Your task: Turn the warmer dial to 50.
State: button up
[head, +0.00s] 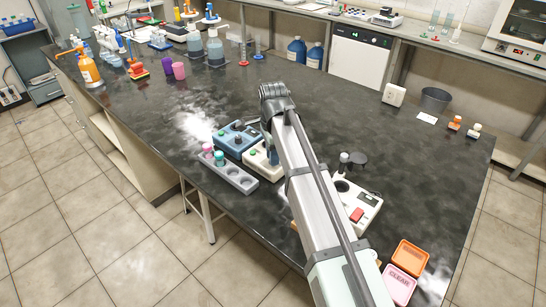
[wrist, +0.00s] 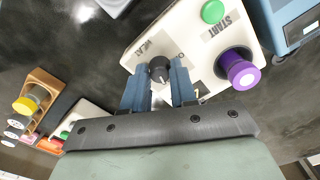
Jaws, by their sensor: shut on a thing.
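In the wrist view a small black dial (wrist: 160,69) with a white mark stands on a cream box (wrist: 150,36). My gripper (wrist: 159,80) is shut on the dial, with one blue finger on each side of it. Small lettering lies around the dial; I cannot read a 50 or the exact setting. In the head view the cream box (head: 256,163) is partly behind my arm, which hides the dial and the gripper's fingers.
A blue box (head: 238,139) stands close beside the cream box. A grey rack (head: 238,180) with small vials sits in front. A white device (head: 360,203) with a red button is to the right of my arm.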

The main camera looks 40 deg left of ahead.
jog(key=m, duration=0.5)
jog(key=shift+m, duration=0.4)
jog(key=o, duration=1.3)
jog(key=shift+o, duration=0.2)
jog(key=n, duration=1.3)
jog(key=shift+n, duration=0.4)
jog(key=n, duration=0.4)
